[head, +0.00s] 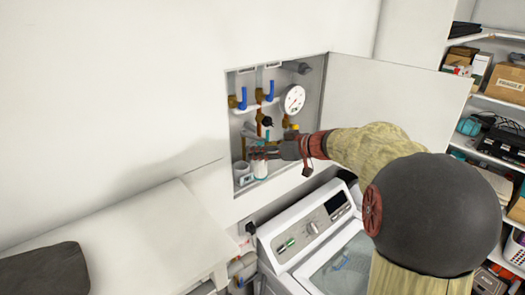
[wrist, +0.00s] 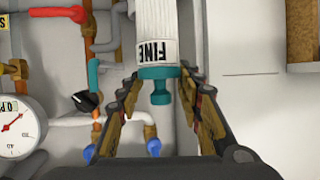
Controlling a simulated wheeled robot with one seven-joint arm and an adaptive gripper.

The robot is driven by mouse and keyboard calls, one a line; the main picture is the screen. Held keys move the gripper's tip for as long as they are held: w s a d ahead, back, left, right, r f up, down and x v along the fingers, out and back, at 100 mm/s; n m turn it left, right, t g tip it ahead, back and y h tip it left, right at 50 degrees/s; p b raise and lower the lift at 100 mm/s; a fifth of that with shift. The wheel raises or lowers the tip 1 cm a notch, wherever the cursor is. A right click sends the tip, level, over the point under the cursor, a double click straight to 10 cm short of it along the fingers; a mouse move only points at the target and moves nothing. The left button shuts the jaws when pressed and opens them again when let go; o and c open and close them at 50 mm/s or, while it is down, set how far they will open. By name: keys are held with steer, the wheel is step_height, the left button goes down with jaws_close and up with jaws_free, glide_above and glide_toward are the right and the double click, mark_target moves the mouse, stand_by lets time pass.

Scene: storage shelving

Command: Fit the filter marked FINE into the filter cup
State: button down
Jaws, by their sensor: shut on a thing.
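The filter marked FINE (wrist: 154,30) is a white ribbed cylinder with a teal end cap and knob. In the wrist view its capped end is between the fingertips of my gripper (wrist: 160,78), and its far end runs out of the top of the picture. In the head view my gripper (head: 268,152) is inside the open wall cabinet, shut on the filter, which shows as a small white upright shape (head: 260,169) below the fingers. A pale round cup (head: 243,173), possibly the filter cup, stands just left of it at the cabinet's bottom. Its inside is too small to make out.
The cabinet holds pipes, blue-handled valves (head: 242,98) and a round gauge (head: 293,98) close above my gripper. Its open door (head: 390,95) stands to the right. A white washing machine (head: 312,228) is below, and loaded shelves (head: 500,102) are at far right.

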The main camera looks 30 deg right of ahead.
steer(key=shift+w+a, duration=1.1)
steer(key=shift+w, duration=4.55)
step_height(320, 180, down, 6)
steer(key=b, duration=0.1)
steer(key=shift+f, duration=0.15)
steer(key=shift+f, duration=0.2)
steer(key=c, duration=1.2)
jaws_free()
steer(key=shift+o, duration=0.3)
steer(key=v, duration=1.2)
